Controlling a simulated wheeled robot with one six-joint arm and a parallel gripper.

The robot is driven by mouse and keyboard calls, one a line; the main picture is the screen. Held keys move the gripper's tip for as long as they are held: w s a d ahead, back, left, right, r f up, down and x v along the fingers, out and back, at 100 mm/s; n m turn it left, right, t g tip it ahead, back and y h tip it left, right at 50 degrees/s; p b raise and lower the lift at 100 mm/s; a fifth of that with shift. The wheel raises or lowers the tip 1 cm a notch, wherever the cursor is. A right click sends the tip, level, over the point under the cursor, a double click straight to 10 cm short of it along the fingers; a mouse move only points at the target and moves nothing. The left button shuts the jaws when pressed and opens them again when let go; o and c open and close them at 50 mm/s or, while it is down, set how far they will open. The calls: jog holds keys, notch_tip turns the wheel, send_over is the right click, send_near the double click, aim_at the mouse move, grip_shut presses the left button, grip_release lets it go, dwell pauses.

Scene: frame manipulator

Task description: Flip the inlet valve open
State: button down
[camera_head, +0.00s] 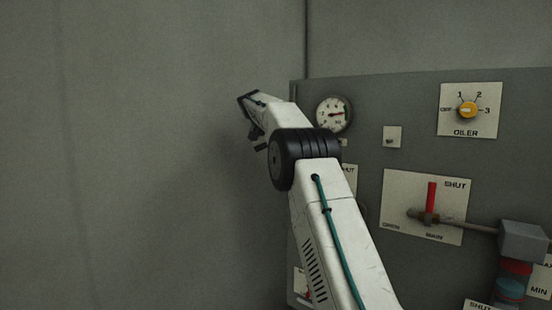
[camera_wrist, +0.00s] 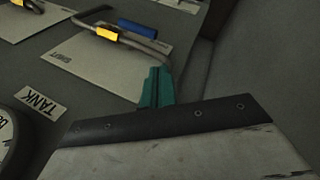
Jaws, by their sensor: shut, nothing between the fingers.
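In the wrist view, a valve with a blue handle (camera_wrist: 143,28) and a yellow body (camera_wrist: 107,34) sits on a pipe in front of a pale plate (camera_wrist: 85,60). Small upside-down lettering on the plate seems to read SHUT. I cannot read the word inlet anywhere. My gripper (camera_wrist: 157,86) shows as teal fingers, shut and empty, just below the pipe's bend. The blue handle is a little beyond the fingertips; I see no contact with it. In the head view my arm hides the fingers and most of this valve's plate.
In the head view, a red-handled main valve (camera_head: 432,195) points toward SHUT. An oiler knob (camera_head: 467,110) and a gauge (camera_head: 334,113) are above it. The wrist view shows a TANK label (camera_wrist: 39,101) and another yellow valve part (camera_wrist: 28,5). Bare wall (camera_head: 130,150) lies left.

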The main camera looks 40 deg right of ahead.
jog(key=shift+w+a+r, duration=0.35)
jog(key=shift+w+r, duration=0.1)
jog(key=shift+w, duration=0.05)
dwell(0.3)
jog(key=s+a+f+n+y, duration=0.1)
jog(key=s+a+f+n, duration=0.25)
jog(key=a+f, duration=0.3)
jog(key=s+a+f+n+t+y, duration=0.1)
jog(key=s+a+f+n, duration=0.1)
jog(key=s+a, duration=0.7)
jog(key=s+a+f+n+t+y, duration=0.1)
jog(key=s+a+f, duration=0.3)
jog(key=s, duration=1.4)
jog(key=s+a+f+n+t+y, duration=0.1)
jog(key=s+a+f+n+t, duration=0.1)
jog(key=s+a, duration=1.1)
jog(key=shift+s+a+f+n, duration=0.3)
jog(key=shift+s+f+n, duration=0.2)
jog(key=shift+f+n, duration=0.3)
